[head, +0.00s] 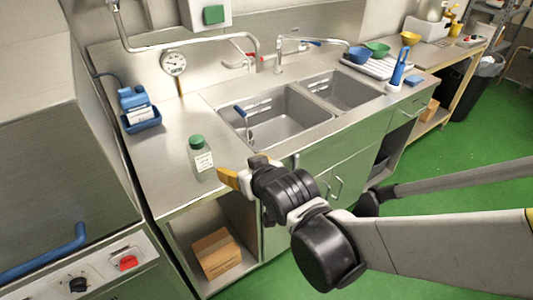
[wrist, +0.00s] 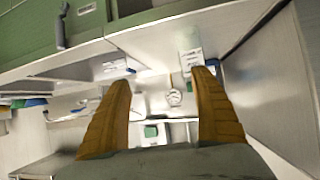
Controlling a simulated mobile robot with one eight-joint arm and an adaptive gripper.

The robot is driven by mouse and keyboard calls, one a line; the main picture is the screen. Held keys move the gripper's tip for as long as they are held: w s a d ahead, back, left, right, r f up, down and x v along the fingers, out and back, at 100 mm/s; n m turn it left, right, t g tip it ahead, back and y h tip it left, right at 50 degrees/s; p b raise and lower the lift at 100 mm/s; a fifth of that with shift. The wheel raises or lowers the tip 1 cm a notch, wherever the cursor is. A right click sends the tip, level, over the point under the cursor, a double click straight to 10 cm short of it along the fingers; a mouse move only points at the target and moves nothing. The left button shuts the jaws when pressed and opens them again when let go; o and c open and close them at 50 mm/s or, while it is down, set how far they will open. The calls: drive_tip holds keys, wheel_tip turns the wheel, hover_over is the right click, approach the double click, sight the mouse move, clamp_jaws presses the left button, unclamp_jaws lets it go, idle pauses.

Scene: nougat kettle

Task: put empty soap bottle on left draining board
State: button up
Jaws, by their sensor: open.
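A translucent grey-green bottle with a green cap and white label (head: 201,158) stands upright on the steel draining board (head: 165,165) left of the sinks, near its front edge. It fits the soap bottle; whether it is empty I cannot tell. My gripper (head: 230,179) is just right of and in front of it, its orange fingers spread. In the wrist view, which is upside down, my gripper (wrist: 162,79) is open with nothing held. The bottle (wrist: 190,42) shows there beyond the right fingertip, apart from it as far as I can see.
A round gauge (head: 173,63) is at the back.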

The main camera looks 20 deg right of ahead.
drive_tip(key=s+d+r+m+g+h, duration=0.1)
drive_tip(key=s+d+g, duration=0.3)
drive_tip(key=s+d, duration=0.4)
drive_tip(key=s+r, duration=0.1)
drive_tip(key=s, duration=0.4)
drive_tip(key=shift+s+d+m+g+h, duration=0.2)
drive_tip(key=shift+m+g+h, duration=0.1)
drive_tip(key=shift+m+h, duration=0.1)
